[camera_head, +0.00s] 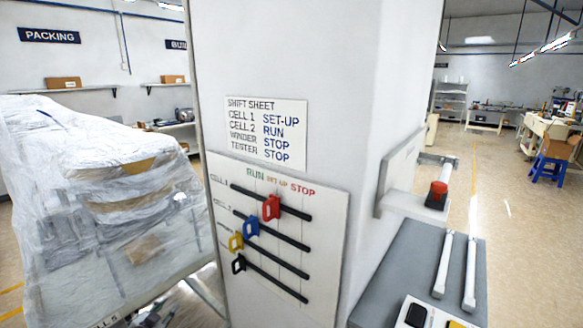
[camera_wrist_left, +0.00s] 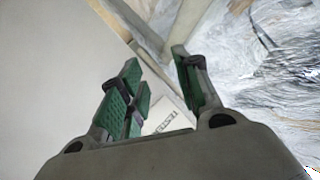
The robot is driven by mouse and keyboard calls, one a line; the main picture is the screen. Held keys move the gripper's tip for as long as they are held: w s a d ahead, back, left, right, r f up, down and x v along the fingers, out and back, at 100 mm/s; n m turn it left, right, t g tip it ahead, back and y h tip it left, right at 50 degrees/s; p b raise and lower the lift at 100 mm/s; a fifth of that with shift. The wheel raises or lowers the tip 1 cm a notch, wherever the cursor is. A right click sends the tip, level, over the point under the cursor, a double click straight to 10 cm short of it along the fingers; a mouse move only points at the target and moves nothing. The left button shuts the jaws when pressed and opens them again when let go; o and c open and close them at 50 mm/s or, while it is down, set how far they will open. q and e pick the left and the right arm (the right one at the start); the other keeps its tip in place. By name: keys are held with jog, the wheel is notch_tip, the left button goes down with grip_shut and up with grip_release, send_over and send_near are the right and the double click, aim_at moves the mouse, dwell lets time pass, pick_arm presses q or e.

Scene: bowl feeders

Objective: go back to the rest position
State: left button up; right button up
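My left gripper (camera_wrist_left: 155,60) shows in the left wrist view with its green-padded fingers spread apart. A white label (camera_wrist_left: 168,118) with partly hidden dark lettering shows between the fingers; I see no finger closed on it. In the head view, small grey and dark parts at the bottom left edge may be this gripper, but they are too cut off to tell. My right gripper is in neither view.
A slider board (camera_head: 325,245) with red, blue, yellow and black handles hangs on a white pillar (camera_head: 290,50), under a shift sheet (camera_head: 266,130). Plastic-wrapped equipment (camera_head: 90,190) stands left. Open floor lies beyond.

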pick_arm(q)
jog(key=s+a+f+g+y, duration=0.1)
jog(key=s+a+f, duration=0.15)
jog(key=f, duration=0.25)
jog(key=s+a+f+g, duration=0.1)
jog(key=s+a+f, duration=0.15)
jog(key=f, duration=0.35)
jog(key=s+a+f+n+g+y, duration=0.25)
jog(key=s+f+g, duration=0.35)
jog(key=s+f, duration=1.75)
jog(key=s+d+f+n+g+h, duration=0.1)
jog(key=s+d+f, duration=0.45)
jog(key=s, duration=0.25)
jog(key=s+d+f+g+h, duration=0.1)
jog(key=s+d+f+g, duration=0.1)
jog(key=s+d+f, duration=0.5)
jog(key=s+d+f+g+h, duration=0.1)
jog(key=s+d, duration=1)
jog(key=s, duration=0.1)
jog(key=shift+s+d+f+n, duration=0.3)
jog(key=shift+s+f+n, duration=0.05)
